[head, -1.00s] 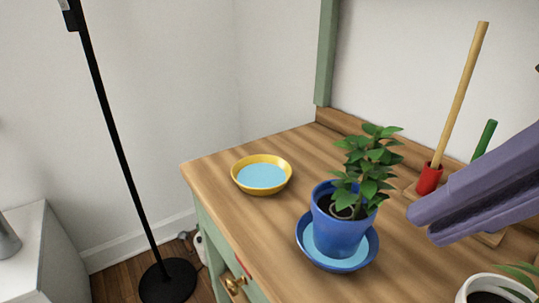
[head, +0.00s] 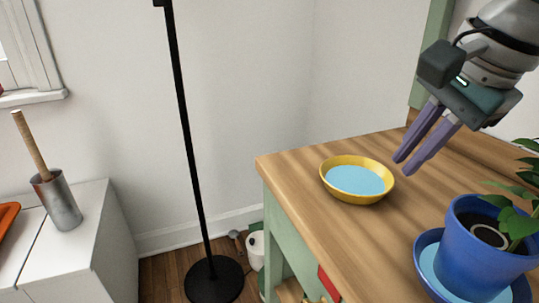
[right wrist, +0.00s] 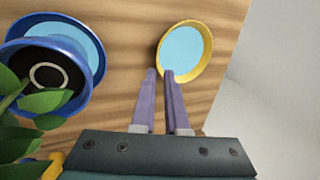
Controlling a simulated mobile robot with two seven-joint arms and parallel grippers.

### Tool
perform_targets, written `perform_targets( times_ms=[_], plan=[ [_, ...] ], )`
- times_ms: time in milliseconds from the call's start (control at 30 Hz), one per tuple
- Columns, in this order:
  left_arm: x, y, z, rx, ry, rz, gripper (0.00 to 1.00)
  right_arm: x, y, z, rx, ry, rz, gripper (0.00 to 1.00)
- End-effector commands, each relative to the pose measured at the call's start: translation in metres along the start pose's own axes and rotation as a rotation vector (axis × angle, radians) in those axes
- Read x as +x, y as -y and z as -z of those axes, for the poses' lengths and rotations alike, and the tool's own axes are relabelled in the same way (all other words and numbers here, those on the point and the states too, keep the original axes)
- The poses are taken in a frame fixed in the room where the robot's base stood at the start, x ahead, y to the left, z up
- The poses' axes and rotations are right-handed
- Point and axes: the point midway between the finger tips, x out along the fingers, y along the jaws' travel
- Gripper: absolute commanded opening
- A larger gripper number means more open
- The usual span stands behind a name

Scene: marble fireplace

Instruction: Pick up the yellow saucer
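The yellow saucer (head: 341,191), with a light blue inside, lies flat on the wooden tabletop (head: 300,172) near its left end. It also shows in the right wrist view (right wrist: 204,68), just beyond the fingertips. My right gripper (head: 404,164) is above the table, to the right of the saucer, pointing down and left. Its two purple fingers are apart with a narrow gap, and nothing is between them. In the right wrist view the fingertips (right wrist: 160,73) appear close to the saucer's rim; contact cannot be made out. My left gripper is not in view.
A blue pot (head: 480,249) with a leafy plant stands in a blue saucer (head: 428,267) at the right front. A black lamp stand (head: 190,140) is left of the table. A white cabinet (head: 107,225) holds a metal cup (head: 61,204). The tabletop around the yellow saucer is clear.

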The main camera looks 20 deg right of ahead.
Motion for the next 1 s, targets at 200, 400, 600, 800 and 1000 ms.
perform_targets(
  times_ms=[200,400,600,800,1000],
  plan=[
    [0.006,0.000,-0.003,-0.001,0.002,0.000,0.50,0.028,-0.001,-0.002,0.000,0.005,-0.001,0.12],
    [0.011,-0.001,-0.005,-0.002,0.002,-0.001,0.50,0.056,0.000,-0.005,0.001,0.007,-0.002,0.12],
    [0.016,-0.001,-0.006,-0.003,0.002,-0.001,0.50,0.079,0.001,-0.006,0.000,0.007,-0.001,0.12],
    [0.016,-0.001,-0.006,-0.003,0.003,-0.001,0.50,0.081,0.001,-0.006,-0.003,0.006,0.000,0.12],
    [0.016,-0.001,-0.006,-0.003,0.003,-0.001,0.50,0.081,0.001,-0.006,-0.002,0.006,0.000,0.00]
  ],
)
